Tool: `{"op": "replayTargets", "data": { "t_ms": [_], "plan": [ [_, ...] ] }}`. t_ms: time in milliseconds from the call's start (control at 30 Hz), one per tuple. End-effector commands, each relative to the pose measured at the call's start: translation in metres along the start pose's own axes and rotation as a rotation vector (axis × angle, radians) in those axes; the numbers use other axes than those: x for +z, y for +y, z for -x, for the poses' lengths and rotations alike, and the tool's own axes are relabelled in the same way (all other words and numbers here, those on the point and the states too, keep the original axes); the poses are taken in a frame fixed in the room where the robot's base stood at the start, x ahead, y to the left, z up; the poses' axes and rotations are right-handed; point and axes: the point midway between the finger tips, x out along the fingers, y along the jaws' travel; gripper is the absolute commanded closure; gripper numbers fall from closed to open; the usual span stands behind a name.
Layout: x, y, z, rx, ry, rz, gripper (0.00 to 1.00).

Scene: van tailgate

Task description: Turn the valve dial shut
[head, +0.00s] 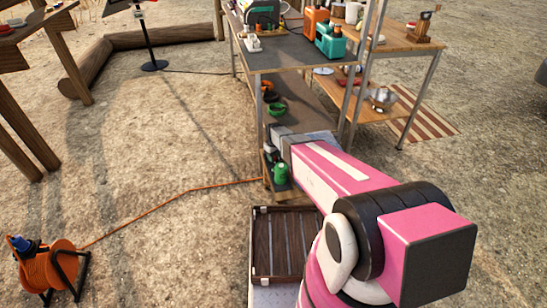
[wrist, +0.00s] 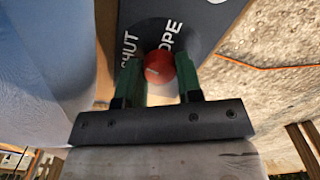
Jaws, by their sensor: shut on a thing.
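The valve dial (wrist: 159,68) is a round red knob in the wrist view, in front of a dark panel (wrist: 205,15). White lettering on the panel reads SHUT to the left of the knob and OPE, cut off, above it. A small pale mark shows on the knob; I cannot tell exactly which word it faces. My gripper (wrist: 158,63) has its two green fingers shut on the dial, one on each side. In the head view my pink arm reaches to the lower shelf, and the dial and fingertips cannot be made out there.
A metal-legged shelf unit (head: 285,54) stands ahead with a green bowl (head: 277,109) and a green bottle (head: 280,173) on lower levels. A slatted crate (head: 260,245) lies below my arm. An orange cable runs left to a reel (head: 50,268). The ground at left is mostly clear.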

Motion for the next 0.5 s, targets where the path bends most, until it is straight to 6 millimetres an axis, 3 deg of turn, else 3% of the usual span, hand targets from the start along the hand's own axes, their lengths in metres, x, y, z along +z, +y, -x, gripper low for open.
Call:
{"op": "replayTargets", "data": {
  "t_ms": [500],
  "plan": [
    [0.0001,0.0000,0.0005,0.000,0.000,0.222,0.90]
  ]
}}
